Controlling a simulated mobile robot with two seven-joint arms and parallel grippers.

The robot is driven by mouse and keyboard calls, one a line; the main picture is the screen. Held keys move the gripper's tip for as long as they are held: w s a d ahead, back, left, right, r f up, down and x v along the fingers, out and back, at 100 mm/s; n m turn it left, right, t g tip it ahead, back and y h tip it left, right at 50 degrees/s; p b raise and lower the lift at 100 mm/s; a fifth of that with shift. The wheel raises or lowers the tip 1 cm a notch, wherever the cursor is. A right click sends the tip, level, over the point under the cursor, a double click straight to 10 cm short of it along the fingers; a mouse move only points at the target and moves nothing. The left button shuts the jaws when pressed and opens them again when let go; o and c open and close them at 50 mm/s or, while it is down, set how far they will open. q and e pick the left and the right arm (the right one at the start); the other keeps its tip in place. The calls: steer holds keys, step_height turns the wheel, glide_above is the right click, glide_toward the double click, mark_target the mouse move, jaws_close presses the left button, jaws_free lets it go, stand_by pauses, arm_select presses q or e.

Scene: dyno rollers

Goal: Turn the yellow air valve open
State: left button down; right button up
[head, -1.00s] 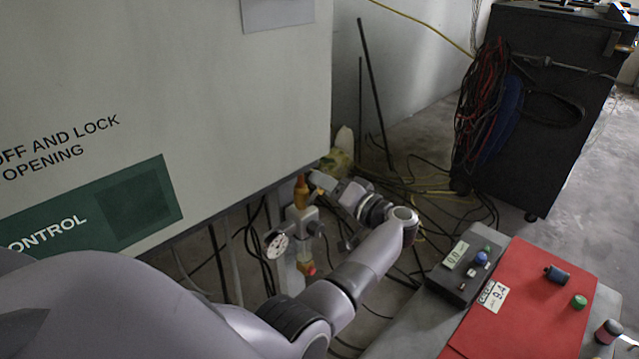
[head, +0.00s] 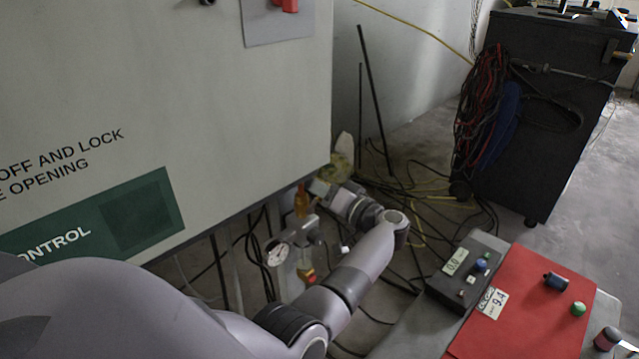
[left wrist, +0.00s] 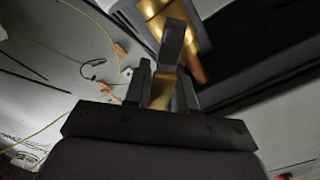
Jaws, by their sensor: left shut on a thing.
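The yellow air valve handle (head: 301,203) stands below the lower edge of the cabinet in the head view, above a round pressure gauge (head: 277,254) and metal fittings. My left gripper (head: 317,188) is beside it, its arm coming up from the lower left. In the left wrist view the dark fingers (left wrist: 164,82) are shut on a yellow-brown piece (left wrist: 160,94), which I take to be the valve handle. The fingers hide part of it. How far it is turned I cannot tell. My right gripper is not in view.
The large pale cabinet (head: 190,90) stands close over the valve. Black and yellow cables (head: 425,190) lie on the floor behind. A black control box (head: 466,272) and a red panel (head: 530,310) are at the lower right. A dark cabinet (head: 550,100) stands at the back right.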

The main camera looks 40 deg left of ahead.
arm_select(q)
steer(key=n, duration=0.1)
steer(key=s+n+p, duration=0.1)
steer(key=shift+r+n, duration=0.3)
steer(key=shift+r, duration=0.05)
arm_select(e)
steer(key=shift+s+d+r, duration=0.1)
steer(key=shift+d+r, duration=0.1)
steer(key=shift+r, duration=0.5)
arm_select(q)
steer(key=c, duration=1.3)
jaws_free()
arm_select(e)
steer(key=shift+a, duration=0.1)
arm_select(q)
steer(key=shift+d+p, duration=0.15)
steer(key=shift+p, duration=0.25)
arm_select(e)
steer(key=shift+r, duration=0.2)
